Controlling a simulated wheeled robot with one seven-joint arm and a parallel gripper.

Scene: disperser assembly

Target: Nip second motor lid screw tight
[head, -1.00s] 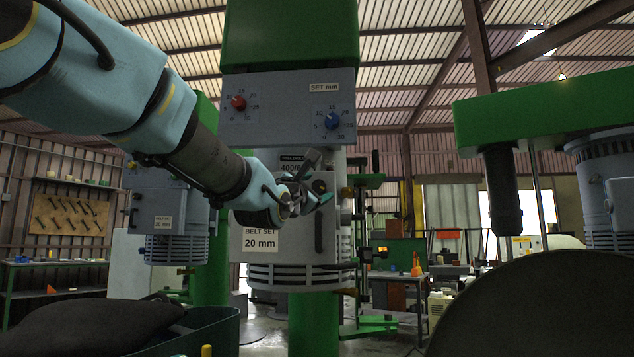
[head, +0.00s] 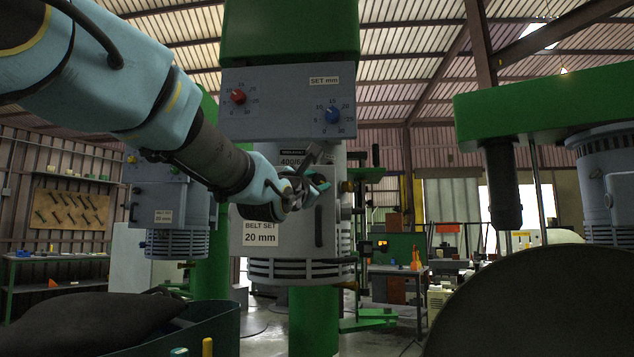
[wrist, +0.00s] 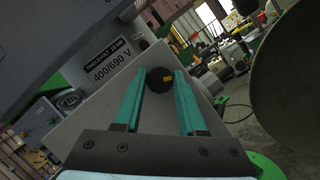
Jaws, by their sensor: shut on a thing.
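The grey motor (head: 300,250) with its lid box hangs on the green column in the middle of the head view. My gripper (head: 317,184) is in front of the lid's upper part. In the wrist view the teal fingers of my gripper (wrist: 160,76) are closed on a dark round screw head (wrist: 158,92) with a small orange-yellow mark. The screw head sits against the grey lid face (wrist: 100,112). The label "400/690 V" (wrist: 112,65) is left of it. The fingers hide the screw in the head view. I cannot tell how deep it is seated.
A panel with a red dial (head: 238,97) and a blue dial (head: 332,115) is above the motor. A large dark disc (head: 540,305) fills the lower right. A dark green bin (head: 215,325) with a black sack (head: 100,322) stands lower left. A second motor (head: 175,215) stands behind.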

